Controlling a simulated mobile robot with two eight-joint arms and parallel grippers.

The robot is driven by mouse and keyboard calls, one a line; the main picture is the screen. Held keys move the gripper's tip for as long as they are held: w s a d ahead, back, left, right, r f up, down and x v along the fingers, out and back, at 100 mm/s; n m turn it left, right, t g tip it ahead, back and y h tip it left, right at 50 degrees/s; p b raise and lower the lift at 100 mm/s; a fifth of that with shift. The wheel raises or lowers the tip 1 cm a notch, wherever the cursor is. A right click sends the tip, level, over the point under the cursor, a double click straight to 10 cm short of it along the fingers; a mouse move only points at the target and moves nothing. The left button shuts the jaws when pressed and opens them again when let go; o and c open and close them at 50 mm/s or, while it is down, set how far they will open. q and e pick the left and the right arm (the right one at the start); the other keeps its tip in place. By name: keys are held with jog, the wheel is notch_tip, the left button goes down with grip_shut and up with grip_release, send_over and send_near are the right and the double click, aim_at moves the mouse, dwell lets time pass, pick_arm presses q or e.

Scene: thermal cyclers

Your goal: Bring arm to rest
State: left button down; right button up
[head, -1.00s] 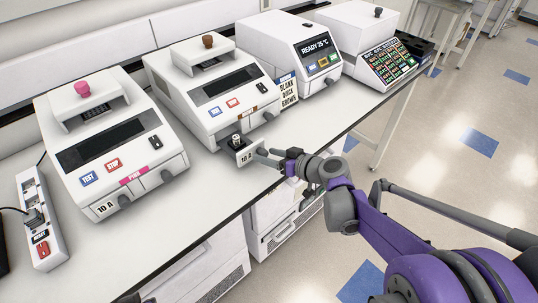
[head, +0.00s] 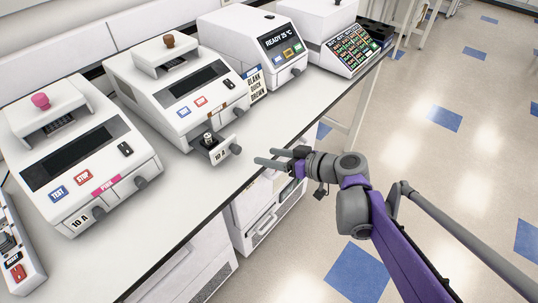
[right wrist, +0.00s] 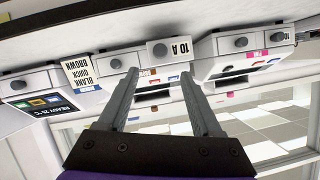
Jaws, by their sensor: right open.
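My right gripper (head: 266,157) is open and empty, in the air off the front edge of the bench. It points left toward the brown-knobbed thermal cycler (head: 160,75), apart from it. A small drawer marked 10 A (head: 219,155) sticks out from that cycler's front, with a small dark part with a shiny top (head: 208,139) standing in it. In the right wrist view the scene is upside down; the two fingers (right wrist: 159,72) are spread, and the 10 A drawer front (right wrist: 172,49) shows beyond them. My left gripper is not in view.
A pink-knobbed cycler (head: 75,150) stands to the left, beside a power strip (head: 18,255). A cycler reading READY 25 °C (head: 245,38) and a unit with a lit panel (head: 318,30) stand farther back. The floor (head: 440,180) right of the bench is open.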

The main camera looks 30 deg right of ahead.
jog(key=s+a+f+g+h, duration=0.1)
jog(key=s+a+f+g, duration=0.3)
jog(key=s+a+f, duration=0.3)
jog(key=s+a+f+m+g+h, duration=0.1)
jog(key=s+f+m+g+h, duration=0.1)
jog(key=s+h, duration=0.3)
jog(key=shift+s+a+f+g, duration=0.2)
jog(key=shift+s+f+g, duration=0.25)
jog(key=shift+s, duration=1.4)
